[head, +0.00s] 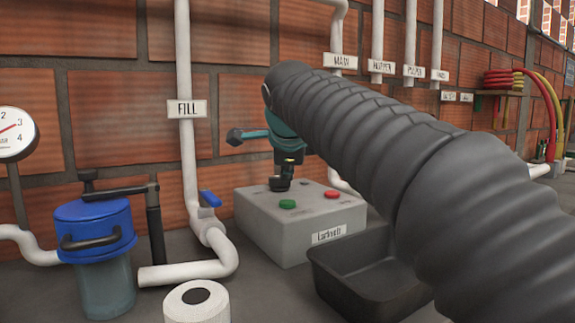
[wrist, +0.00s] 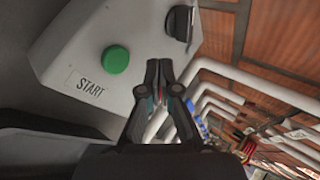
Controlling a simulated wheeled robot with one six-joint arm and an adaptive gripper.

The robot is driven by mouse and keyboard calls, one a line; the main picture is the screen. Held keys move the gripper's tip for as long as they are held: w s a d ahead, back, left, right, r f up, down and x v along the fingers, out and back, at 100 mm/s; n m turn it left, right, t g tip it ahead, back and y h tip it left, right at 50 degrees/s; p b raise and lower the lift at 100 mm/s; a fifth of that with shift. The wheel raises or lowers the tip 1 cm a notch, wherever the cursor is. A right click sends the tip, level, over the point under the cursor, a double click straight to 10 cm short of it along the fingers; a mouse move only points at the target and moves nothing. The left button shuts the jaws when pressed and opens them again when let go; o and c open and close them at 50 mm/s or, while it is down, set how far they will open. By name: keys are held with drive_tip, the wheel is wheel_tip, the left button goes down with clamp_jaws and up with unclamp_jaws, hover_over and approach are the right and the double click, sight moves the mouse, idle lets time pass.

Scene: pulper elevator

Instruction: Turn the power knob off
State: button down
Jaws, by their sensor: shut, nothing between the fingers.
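A grey control box (head: 300,222) labelled "Larkvelt" stands on the counter in the head view. A black knob (head: 279,184) sits on its top, towards the back; in the wrist view the knob (wrist: 180,22) is near the top edge. A green button (head: 288,204) is in front of it, labelled START in the wrist view (wrist: 115,59). A red button (head: 332,194) is to the right. My gripper (wrist: 160,64) is shut and empty, its fingertips apart from the knob in the wrist view. In the head view my arm partly hides the gripper above the box.
A dark open tray (head: 372,275) stands right of the box. A white pipe (head: 188,120) labelled FILL with a blue valve handle (head: 209,198) stands left. A blue-lidded canister (head: 95,235) and a white roll (head: 196,302) are at the left. A brick wall is behind.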

sight(287, 185)
drive_tip(key=x, duration=0.5)
drive_tip(key=shift+f, duration=0.1)
drive_tip(key=w, duration=0.3)
drive_tip(key=shift+w+a+p, duration=0.15)
drive_tip(key=shift+p, duration=0.15)
drive_tip(key=shift+w+f, duration=0.1)
drive_tip(key=shift+w, duration=0.4)
drive_tip(key=shift+w, duration=0.1)
